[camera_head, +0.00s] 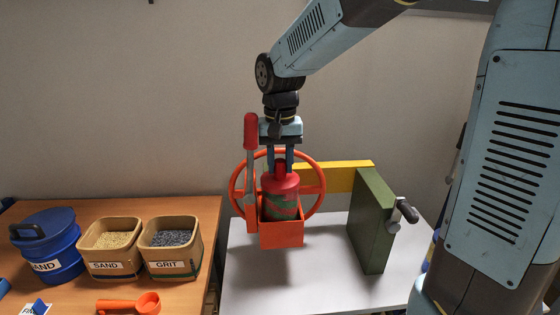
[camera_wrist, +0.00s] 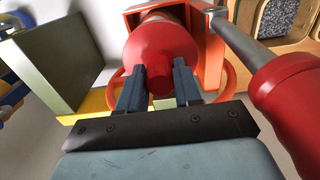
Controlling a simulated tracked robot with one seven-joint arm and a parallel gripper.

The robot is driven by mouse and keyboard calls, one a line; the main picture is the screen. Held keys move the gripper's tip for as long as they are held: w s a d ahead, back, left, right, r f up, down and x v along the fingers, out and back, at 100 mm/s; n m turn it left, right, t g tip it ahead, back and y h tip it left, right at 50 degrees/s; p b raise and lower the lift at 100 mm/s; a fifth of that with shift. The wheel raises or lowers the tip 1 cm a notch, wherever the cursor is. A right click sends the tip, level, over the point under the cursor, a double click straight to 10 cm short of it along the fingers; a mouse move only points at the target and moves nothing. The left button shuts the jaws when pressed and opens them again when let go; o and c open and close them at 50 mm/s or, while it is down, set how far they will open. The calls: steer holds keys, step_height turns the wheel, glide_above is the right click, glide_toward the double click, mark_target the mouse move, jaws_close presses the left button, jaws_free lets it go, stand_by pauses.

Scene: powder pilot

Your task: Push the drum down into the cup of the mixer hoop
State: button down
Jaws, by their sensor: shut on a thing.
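The drum (camera_head: 281,202) has a red lid with a knob and a green, red-patterned body. It stands upright, its lower part inside the orange cup (camera_head: 282,235) of the mixer hoop (camera_head: 316,171). The cup's front wall hides the drum's bottom, so I cannot tell whether it touches the floor of the cup. My gripper (camera_head: 280,158) points down from above and is shut on the lid knob. In the wrist view the fingers (camera_wrist: 160,87) sit on both sides of the red knob, with the drum lid (camera_wrist: 160,50) beyond. A red-handled lever (camera_head: 251,135) stands upright left of my gripper.
The hoop is on a yellow arm (camera_head: 345,177) from a green stand (camera_head: 372,220) with a crank (camera_head: 404,212), on a white table (camera_head: 325,285). At left, a wooden table (camera_head: 195,210) holds a blue drum (camera_head: 48,245), sand bin (camera_head: 110,248), grit bin (camera_head: 170,250) and orange scoop (camera_head: 135,304).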

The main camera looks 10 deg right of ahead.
mark_target(280, 172)
steer(key=shift+f, duration=1.8)
stand_by(0.5)
steer(key=c, duration=0.7)
jaws_free()
steer(key=shift+r, duration=0.3)
step_height(280, 172, up, 2)
steer(key=shift+w+r, duration=0.1)
steer(key=shift+r, duration=0.15)
steer(key=s+r, duration=0.2)
steer(key=s+d+r, duration=0.1)
steer(key=s+r, duration=0.1)
steer(key=r, duration=0.1)
steer(key=shift+s+d+r, duration=0.1)
steer(key=shift+s+r, duration=0.05)
steer(key=shift+s, duration=0.1)
steer(key=s+d+r, duration=0.3)
steer(key=s+r, duration=0.1)
steer(key=s, duration=0.5)
steer(key=s+d+f+t, duration=0.1)
steer(key=s+d+t, duration=0.1)
steer(key=d, duration=0.4)
steer(key=s+d+f+t, duration=0.1)
steer(key=d+t, duration=0.2)
steer(key=d, duration=0.3)
steer(key=shift+s+t, duration=0.3)
steer(key=shift+s, duration=0.05)
